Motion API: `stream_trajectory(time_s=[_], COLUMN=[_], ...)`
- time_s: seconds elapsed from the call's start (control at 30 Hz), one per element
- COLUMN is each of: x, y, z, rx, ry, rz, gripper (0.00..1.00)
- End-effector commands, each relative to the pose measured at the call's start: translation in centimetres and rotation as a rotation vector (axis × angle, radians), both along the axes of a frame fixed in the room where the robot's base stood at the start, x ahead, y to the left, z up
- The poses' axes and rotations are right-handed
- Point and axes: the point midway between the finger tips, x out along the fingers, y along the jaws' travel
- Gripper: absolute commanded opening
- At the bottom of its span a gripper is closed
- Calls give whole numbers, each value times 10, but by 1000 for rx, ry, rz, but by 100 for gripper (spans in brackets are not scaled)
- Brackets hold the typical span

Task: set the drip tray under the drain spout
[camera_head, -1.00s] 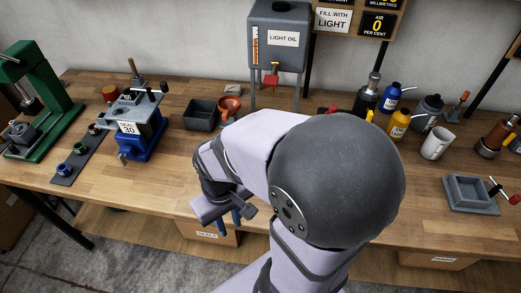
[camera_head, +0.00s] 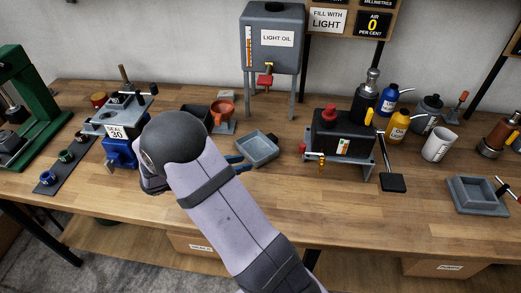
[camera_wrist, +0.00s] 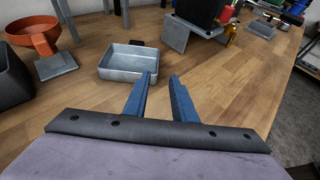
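A small grey metal tray (camera_head: 258,148), which looks like the drip tray, lies upright on the bench right of my gripper. It also shows in the wrist view (camera_wrist: 128,73), with a dark tab on its far side. My gripper (camera_head: 240,163) has blue fingers, apart and empty, just left of the tray in the head view; they are also clear in the wrist view (camera_wrist: 162,77). A small brass spout (camera_head: 321,166) hangs at the front of a black unit (camera_head: 345,135) with a red cap; it also shows in the wrist view (camera_wrist: 229,36). No tray stands under it.
An orange funnel (camera_head: 222,110) and a dark bin stand left of the tray. Another grey tray (camera_head: 476,192) is at the far right. The bench front is mostly clear.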

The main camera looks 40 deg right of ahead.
Motion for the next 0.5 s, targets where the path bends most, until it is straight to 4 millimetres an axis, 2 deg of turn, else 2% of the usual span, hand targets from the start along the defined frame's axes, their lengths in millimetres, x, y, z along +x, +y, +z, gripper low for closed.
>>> stream_trajectory(time_s=[0.27,0.5], x=[3,2], y=[-8,-39], z=[-1,-13], rx=[-13,-12], ry=[8,10], rz=[10,7], gripper=[24,24])
